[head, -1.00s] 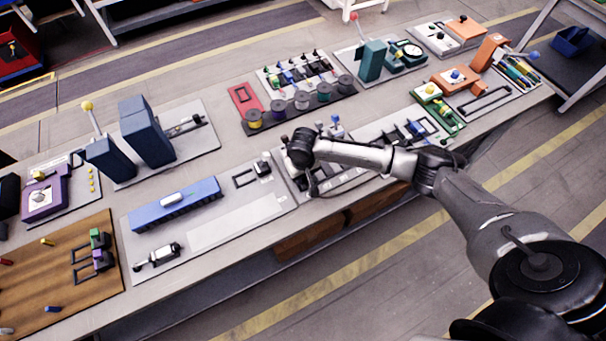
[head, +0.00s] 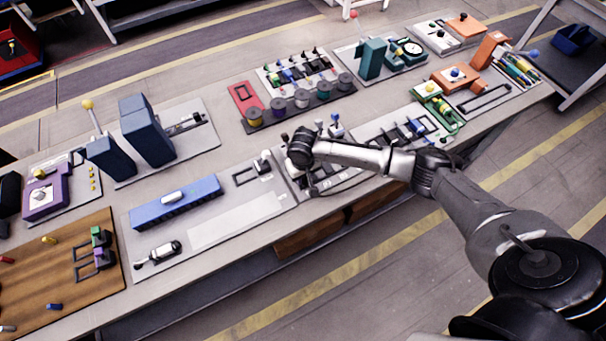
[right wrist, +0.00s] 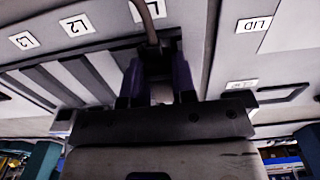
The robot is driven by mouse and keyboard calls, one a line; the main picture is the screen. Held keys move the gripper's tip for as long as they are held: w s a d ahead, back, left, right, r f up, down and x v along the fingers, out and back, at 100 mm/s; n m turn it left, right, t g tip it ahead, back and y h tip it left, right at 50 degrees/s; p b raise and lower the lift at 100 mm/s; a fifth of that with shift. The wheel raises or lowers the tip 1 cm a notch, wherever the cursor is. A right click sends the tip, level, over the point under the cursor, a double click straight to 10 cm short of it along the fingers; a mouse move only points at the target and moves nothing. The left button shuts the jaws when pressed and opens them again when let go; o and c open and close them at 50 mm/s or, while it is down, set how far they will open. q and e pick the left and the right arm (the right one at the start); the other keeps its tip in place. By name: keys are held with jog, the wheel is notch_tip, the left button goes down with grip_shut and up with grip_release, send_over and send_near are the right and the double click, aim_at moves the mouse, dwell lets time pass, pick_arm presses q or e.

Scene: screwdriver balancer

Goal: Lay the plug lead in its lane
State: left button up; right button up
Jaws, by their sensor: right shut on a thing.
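In the right wrist view the thin brownish plug lead (right wrist: 149,32) runs down from the top edge between my two fingers. My right gripper (right wrist: 157,75) is shut on the lead, close above the grey lane block. The dark lanes (right wrist: 62,82) run side by side to the left. Labels L3 (right wrist: 24,40) and L2 (right wrist: 77,25) are readable; the lead partly covers a third label (right wrist: 148,10). The plug itself is not distinguishable. In the head view my right gripper (head: 312,188) is over the middle station, its fingertips hard to make out. My left gripper is out of view.
A plate marked LID (right wrist: 254,24) lies to the right in the wrist view. In the head view, spools (head: 302,98) stand behind the station. A blue block (head: 175,202) on a grey board is to the left. A green fixture (head: 438,106) is to the right.

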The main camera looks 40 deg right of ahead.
jog(key=o, duration=1)
jog(key=shift+c, duration=0.2)
notch_tip(320, 180, up, 14)
jog(key=p, duration=0.2)
jog(key=shift+f, duration=0.1)
